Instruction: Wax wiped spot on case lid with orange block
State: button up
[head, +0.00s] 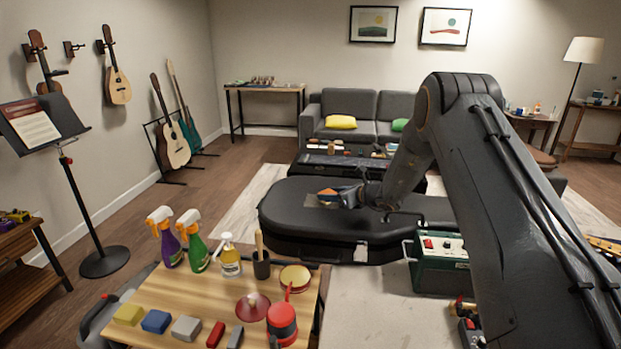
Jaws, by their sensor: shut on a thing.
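The black guitar case (285,213) lies closed, with its lid facing up, in the middle of the view. My gripper (340,195) is low over the left part of the lid, and my arm reaches to it from the right. It is shut on the small orange block (327,192), which shows a blue part beside it. A faint brownish patch (312,201) shows on the lid just below and left of the block. Whether the block touches the lid is hard to tell at this size. My gripper hides part of the block and lid.
A wooden table (190,292) in front holds spray bottles (195,240), a pump bottle (230,257), a yellow block (129,314), a blue block (156,321) and other small items. A green box (439,265) stands right of the case. A music stand (75,190) is at left.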

jog(key=shift+s+d+b, duration=0.15)
jog(key=shift+d, duration=0.85)
jog(key=shift+s+d+b, duration=0.15)
jog(key=shift+d, duration=0.8)
jog(key=shift+d+r, duration=0.15)
jog(key=shift+d, duration=0.1)
notch_tip(320, 180, up, 8)
jog(key=p, duration=0.2)
jog(key=shift+f, duration=0.2)
